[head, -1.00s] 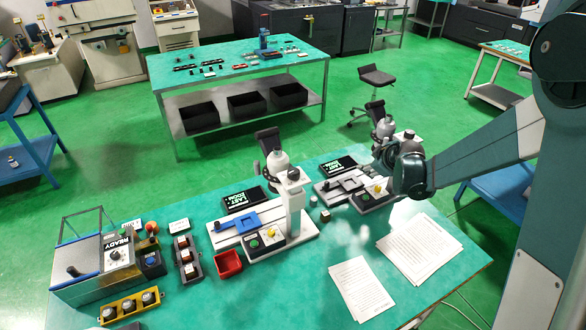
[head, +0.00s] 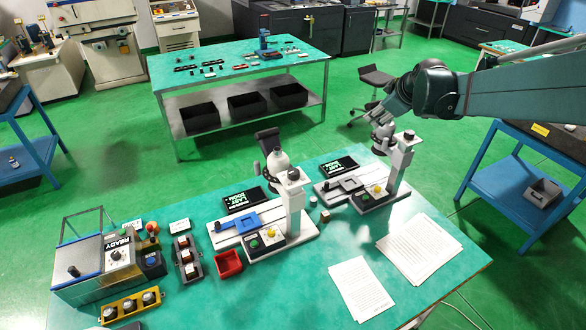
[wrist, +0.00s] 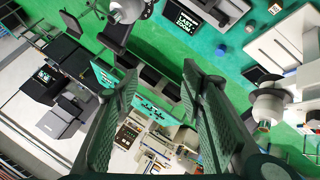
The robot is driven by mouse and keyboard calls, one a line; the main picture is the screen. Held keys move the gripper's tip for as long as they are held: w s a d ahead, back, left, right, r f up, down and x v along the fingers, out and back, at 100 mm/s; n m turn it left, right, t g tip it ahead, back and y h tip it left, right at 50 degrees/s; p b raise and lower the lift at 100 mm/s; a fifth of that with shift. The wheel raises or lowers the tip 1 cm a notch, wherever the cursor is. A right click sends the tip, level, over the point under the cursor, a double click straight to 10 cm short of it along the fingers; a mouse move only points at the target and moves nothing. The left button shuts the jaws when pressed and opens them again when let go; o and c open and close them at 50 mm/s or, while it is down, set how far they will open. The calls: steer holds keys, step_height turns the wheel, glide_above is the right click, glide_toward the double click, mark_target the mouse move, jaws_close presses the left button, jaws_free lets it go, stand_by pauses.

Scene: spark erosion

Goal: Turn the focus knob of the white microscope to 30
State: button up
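Two pale microscopes stand on the near green table. The left microscope (head: 293,205) has a blue stage (head: 237,223). The right microscope (head: 400,163) has a grey stage (head: 350,184). Each has a dark round knob on top of its column, the left knob (head: 293,174) and the right knob (head: 409,135); I cannot read a scale or tell which is the focus knob. My gripper (head: 376,113) is raised above and behind the right microscope's head, apart from both top knobs. In the wrist view its two fingers (wrist: 160,105) are spread with nothing between them.
Button boxes, one with a yellow knob (head: 270,232), sit on the microscope bases. Dark displays (head: 243,199) lie behind. A red bin (head: 228,263), a control box (head: 118,255) and papers (head: 418,245) share the table. The front middle is partly clear.

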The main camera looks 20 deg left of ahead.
steer(key=s+a+f+g+p, duration=0.1)
steer(key=s+a+g+p, duration=0.3)
steer(key=a, duration=0.5)
steer(key=n+g+h+p, duration=0.2)
steer(key=g+h+p, duration=0.2)
steer(key=p, duration=0.2)
glide_above(293, 171)
step_height(293, 171, down, 3)
steer(key=shift+a+f, duration=0.1)
steer(key=shift+f, duration=0.4)
steer(key=shift+f, duration=0.1)
steer(key=shift+f+p, duration=0.45)
steer(key=shift+f, duration=3.3)
